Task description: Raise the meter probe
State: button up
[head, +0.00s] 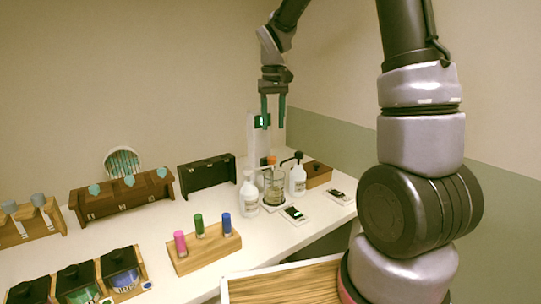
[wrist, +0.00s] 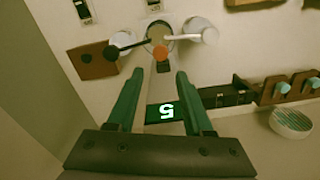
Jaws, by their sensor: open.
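The meter is a tall white stand (head: 258,146) with a lit green display (head: 262,121) near its top. In the wrist view the display (wrist: 166,112) shows between my fingers, reading an upside-down 5. An orange-topped piece, apparently the probe (head: 271,160), sits over a glass beaker (head: 274,188); its orange top (wrist: 161,52) also shows in the wrist view just beyond my fingertips. The lower probe is hard to make out. My gripper (head: 274,126) is open and empty, pointing down above the probe and beside the display. It also shows open in the wrist view (wrist: 160,72).
White pump bottles (head: 249,194) and (head: 298,181) flank the beaker, with nozzles reaching towards it. A small device with a green display (head: 295,214) lies in front. A wooden rack (head: 205,250) holds pink, green and blue vials. A brown box (head: 317,175) stands at right.

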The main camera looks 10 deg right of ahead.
aim_at(272, 158)
notch_tip(272, 158, down, 11)
jog(key=shift+f, duration=0.1)
dwell(0.4)
grip_shut()
dwell(1.4)
